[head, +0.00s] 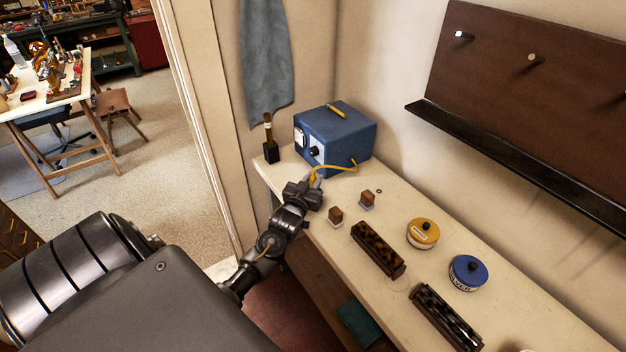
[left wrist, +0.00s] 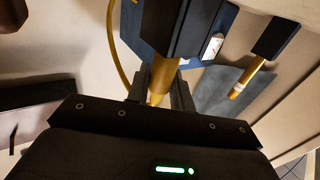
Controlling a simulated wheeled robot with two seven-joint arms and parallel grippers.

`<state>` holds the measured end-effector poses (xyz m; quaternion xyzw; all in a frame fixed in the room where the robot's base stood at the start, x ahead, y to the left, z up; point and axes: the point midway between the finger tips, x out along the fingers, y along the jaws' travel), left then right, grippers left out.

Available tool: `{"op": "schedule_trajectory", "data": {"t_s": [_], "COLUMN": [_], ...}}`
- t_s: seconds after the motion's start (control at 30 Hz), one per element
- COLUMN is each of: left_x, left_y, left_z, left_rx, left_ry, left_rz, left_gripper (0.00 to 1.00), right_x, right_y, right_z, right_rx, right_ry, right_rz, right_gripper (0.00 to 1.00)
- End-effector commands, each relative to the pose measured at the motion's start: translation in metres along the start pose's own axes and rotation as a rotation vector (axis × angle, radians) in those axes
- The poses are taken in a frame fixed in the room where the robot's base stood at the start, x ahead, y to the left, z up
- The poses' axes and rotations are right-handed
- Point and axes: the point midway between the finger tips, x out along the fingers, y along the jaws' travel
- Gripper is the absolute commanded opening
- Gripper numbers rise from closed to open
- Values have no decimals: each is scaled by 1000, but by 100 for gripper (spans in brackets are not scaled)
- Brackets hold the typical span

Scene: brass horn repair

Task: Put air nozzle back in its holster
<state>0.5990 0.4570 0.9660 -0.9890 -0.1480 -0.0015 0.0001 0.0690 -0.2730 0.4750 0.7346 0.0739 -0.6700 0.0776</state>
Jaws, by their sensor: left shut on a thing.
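My left gripper (head: 312,184) is above the bench's left end, in front of the blue box. It is shut on the air nozzle, which is mostly hidden by the fingers in the head view. In the left wrist view the yellow nozzle (left wrist: 161,86) sits between the gripper's fingers (left wrist: 160,88). A yellow hose (head: 340,168) runs from the blue box (head: 346,139) to the gripper. A black block (head: 271,151) stands left of the box with a slim brown-and-gold piece upright in it; I cannot tell whether it is the holster. My right gripper is out of view.
Two small brown blocks (head: 336,214) (head: 367,198), a yellow tin (head: 423,233), a blue tin (head: 468,272) and two dark long blocks (head: 378,249) (head: 446,317) stand on the bench (head: 497,324). A grey cloth (head: 265,70) hangs behind. A dark shelf (head: 520,165) juts from the right wall.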

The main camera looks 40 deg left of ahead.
Motion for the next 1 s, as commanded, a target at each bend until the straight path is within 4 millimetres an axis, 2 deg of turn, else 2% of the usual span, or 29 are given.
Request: {"op": "schedule_trajectory", "data": {"t_s": [0.03, 0.07, 0.23, 0.5, 0.63, 1.0], "left_x": [0, 0, 0, -1, -10, -80], "left_y": [0, 0, 0, 0, 0, 0], "left_z": [2, 1, 1, 1, 3, 4], "left_rx": [0, 0, 0, 0, 0, 0], "left_ry": [1, 1, 1, -1, -1, -1], "left_rz": [0, 0, 0, 0, 0, 0], "left_gripper": [0, 25, 48, 48, 48, 48], "right_x": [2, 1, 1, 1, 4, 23], "right_y": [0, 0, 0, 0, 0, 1], "right_z": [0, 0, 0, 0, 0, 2], "right_rx": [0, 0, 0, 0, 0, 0], "right_ry": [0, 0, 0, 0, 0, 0], "right_rz": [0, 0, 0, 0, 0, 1], "right_gripper": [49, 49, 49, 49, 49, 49]}}
